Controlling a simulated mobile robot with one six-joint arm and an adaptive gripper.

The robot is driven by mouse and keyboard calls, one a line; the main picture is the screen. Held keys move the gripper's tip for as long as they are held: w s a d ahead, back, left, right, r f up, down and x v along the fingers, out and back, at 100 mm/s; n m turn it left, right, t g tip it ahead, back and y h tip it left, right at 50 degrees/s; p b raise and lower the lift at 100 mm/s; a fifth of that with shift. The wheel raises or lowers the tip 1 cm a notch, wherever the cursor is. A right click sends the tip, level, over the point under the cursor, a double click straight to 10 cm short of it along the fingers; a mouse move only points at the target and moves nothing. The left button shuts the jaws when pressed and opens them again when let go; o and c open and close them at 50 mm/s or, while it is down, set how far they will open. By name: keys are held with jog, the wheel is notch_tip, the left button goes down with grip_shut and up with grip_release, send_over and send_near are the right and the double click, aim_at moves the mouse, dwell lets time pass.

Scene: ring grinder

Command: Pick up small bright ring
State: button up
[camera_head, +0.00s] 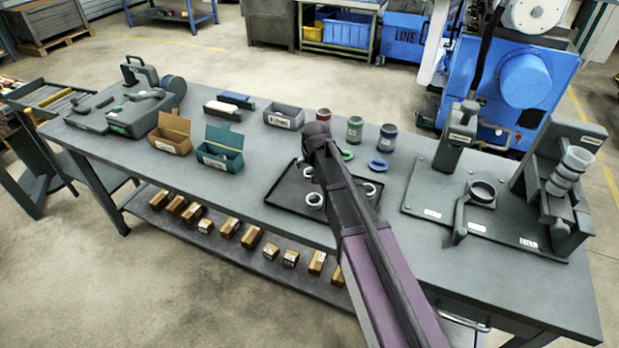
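Bright, light-grey rings lie on a flat black tray (283,196) near the middle of the bench. One ring (315,200) lies near the tray's front, a smaller-looking one (308,171) behind it, and another (370,189) at the right side. My arm crosses over the tray and hides its middle, so other rings there may be covered. The dark end of my arm, around my gripper (317,135), reaches above the tray's back area. I cannot make out its fingers or anything held in them.
Behind the tray stand red (323,115), green (355,129) and blue (388,137) cups, with a green ring (346,155) and a blue ring (377,165). A fixture plate (420,199) fills the right. Open boxes (220,148) stand left. Bare bench lies left of the tray.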

aim_at(310, 175)
jog(key=shift+f, duration=0.1)
dwell(0.3)
jog(key=shift+b+x, duration=2.4)
jog(key=shift+x, duration=0.15)
jog(key=c, duration=1.2)
